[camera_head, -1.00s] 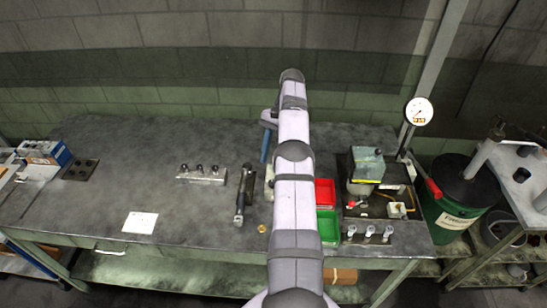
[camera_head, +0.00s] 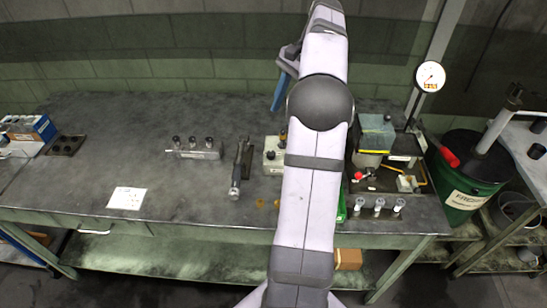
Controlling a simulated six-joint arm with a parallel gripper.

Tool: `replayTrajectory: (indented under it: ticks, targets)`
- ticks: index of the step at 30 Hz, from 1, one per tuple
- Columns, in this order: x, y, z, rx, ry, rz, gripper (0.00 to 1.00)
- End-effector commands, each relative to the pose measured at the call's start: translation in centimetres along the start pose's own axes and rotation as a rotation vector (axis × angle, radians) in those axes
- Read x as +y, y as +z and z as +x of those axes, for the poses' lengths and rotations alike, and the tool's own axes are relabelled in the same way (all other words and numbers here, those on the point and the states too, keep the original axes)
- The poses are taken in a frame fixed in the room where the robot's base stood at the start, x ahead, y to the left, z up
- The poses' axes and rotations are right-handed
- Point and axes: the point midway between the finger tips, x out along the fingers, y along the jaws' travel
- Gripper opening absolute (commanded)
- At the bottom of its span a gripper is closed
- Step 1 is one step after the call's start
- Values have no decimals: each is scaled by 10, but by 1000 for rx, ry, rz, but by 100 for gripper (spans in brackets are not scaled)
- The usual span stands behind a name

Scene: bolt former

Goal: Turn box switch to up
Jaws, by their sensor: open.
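A small cream box (camera_head: 271,158) with a dark part on top stands mid-table, left of my arm. It looks like the switch box, but the arm covers its right side. The position of its switch is too small to tell. My gripper (camera_head: 278,104) shows blue fingers pointing down, above and behind the box near the back of the table. It is open and apart from the box, with nothing seen between the fingers.
A dark hand tool (camera_head: 238,168) lies just left of the box. A metal block with several pegs (camera_head: 197,150) and a white sheet (camera_head: 127,198) are further left. My arm mostly hides a green tray (camera_head: 342,208).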

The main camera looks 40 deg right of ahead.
Motion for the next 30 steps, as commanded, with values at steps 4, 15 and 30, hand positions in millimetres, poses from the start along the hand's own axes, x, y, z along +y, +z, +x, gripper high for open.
replayTrajectory:
  ticks: [4, 15, 30]
  targets:
    - [10, 12, 31, -20, -40, 201, 42]
    - [21, -3, 123, -26, -148, 911, 42]
    - [2, -35, 116, 6, -292, 1290, 42]
